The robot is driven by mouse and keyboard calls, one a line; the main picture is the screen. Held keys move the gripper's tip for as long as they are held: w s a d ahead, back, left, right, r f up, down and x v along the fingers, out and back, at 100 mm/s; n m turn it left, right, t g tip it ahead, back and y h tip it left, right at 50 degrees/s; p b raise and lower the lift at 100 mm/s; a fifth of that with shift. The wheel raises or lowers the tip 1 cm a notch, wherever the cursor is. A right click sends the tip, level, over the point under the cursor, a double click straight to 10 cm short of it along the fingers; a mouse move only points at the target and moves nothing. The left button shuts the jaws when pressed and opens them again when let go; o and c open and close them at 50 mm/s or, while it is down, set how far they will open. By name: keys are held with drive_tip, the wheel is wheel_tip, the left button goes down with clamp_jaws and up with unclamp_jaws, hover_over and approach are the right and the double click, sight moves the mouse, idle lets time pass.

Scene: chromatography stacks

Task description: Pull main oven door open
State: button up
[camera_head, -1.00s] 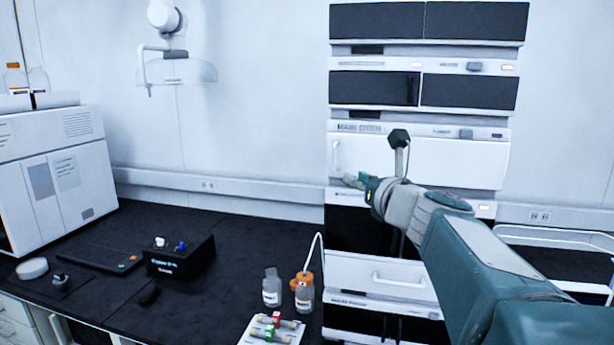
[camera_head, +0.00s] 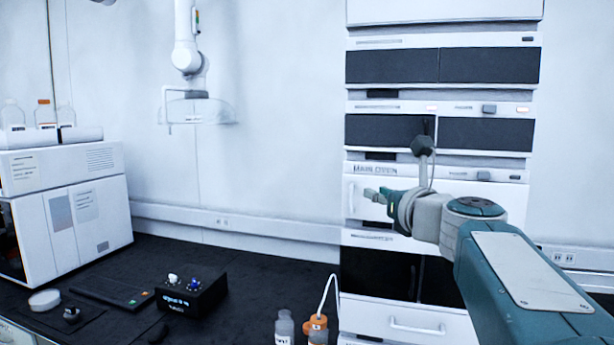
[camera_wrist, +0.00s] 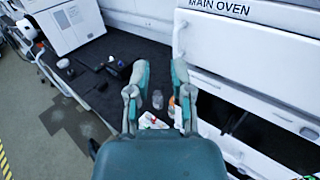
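The main oven door (camera_head: 475,205) is a white panel under the "MAIN OVEN" label in the stack. It looks closed. Its white upright handle (camera_head: 351,197) is at the door's left edge. My gripper (camera_head: 371,193) is in front of the door's left part, just right of the handle in the head view. In the wrist view, the door (camera_wrist: 255,55) fills the upper right and its handle (camera_wrist: 180,38) stands just beyond the right fingertip. The gripper (camera_wrist: 160,68) has its two fingers spread with nothing between them. I cannot tell whether a finger touches the handle.
Bottles (camera_head: 285,328) stand on the black bench left of the stack. A black control box (camera_head: 190,293) and a white instrument (camera_head: 70,210) are farther left. A lower drawer with a bar handle (camera_head: 417,328) is below the oven. A white hood arm (camera_head: 190,50) hangs at the wall.

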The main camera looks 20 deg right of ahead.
wheel_tip(320, 180, up, 4)
drive_tip(key=shift+r, duration=0.2)
idle(0.3)
drive_tip(key=s+a+f+n+g+y, duration=0.1)
drive_tip(key=s+a+f+n+g, duration=0.3)
drive_tip(key=a+f+n, duration=0.45)
drive_tip(key=s+a+f+n+g+y, duration=0.2)
drive_tip(key=s+a+f+n+g, duration=0.1)
drive_tip(key=a+f+n, duration=0.55)
drive_tip(key=s+f+n+g+h, duration=0.1)
drive_tip(key=s+f+n+g, duration=0.1)
drive_tip(key=s+f+n, duration=0.4)
drive_tip(key=s+f+n+g+h, duration=0.1)
drive_tip(key=s+f+n+g, duration=0.2)
drive_tip(key=s+f+n, duration=0.4)
wheel_tip(320, 180, down, 4)
drive_tip(key=n, duration=0.5)
drive_tip(key=shift+a+f+h, duration=0.15)
drive_tip(key=shift+f+h, duration=0.05)
drive_tip(key=shift+h, duration=0.2)
drive_tip(key=shift+s+f+n, duration=0.1)
drive_tip(key=shift+f+n, duration=0.15)
drive_tip(key=shift+n, duration=0.25)
clamp_jaws()
